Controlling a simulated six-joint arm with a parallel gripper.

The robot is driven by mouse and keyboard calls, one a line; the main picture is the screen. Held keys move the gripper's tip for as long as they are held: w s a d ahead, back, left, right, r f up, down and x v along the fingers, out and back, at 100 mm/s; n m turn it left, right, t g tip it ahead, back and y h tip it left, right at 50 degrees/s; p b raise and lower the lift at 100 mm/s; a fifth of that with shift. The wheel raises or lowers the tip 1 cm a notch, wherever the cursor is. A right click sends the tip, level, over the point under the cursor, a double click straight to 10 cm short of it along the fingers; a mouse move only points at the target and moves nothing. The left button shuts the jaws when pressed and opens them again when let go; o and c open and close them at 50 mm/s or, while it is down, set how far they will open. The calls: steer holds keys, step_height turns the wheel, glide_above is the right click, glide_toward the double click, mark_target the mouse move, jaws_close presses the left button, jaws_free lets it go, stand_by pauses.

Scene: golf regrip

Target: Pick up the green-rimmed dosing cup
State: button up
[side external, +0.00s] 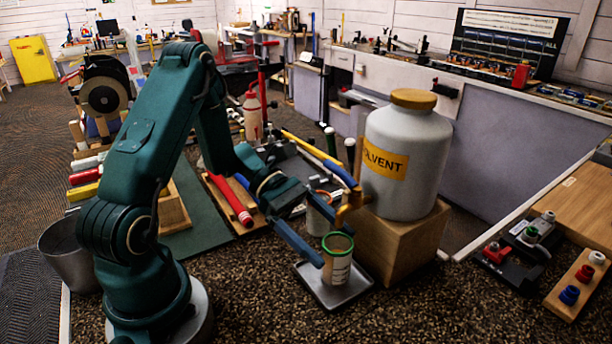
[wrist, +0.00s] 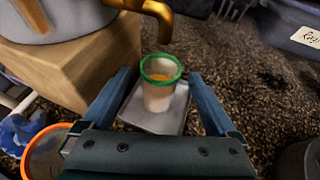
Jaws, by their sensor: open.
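The green-rimmed dosing cup (side external: 337,262) stands upright on a small grey square tray (side external: 310,278), below and beside the brass spout of the solvent jar. In the wrist view the cup (wrist: 159,92) shows an orange-yellow patch inside, and the tray (wrist: 180,122) lies beneath it. My gripper (side external: 338,226) is open and empty. In the wrist view its two blue fingers (wrist: 160,76) lie left and right of the cup, with visible gaps on both sides. Whether the fingertips are level with the cup's wall I cannot tell.
The white solvent jar (side external: 405,150) stands on a wooden block (side external: 400,245), its spout (wrist: 152,14) reaching close to the cup. An orange-rimmed cup (side external: 320,214) stands behind, near my gripper; it also shows in the wrist view (wrist: 45,155).

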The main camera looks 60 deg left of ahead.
mark_target(336, 261)
steer(key=shift+x, duration=1.55)
jaws_close()
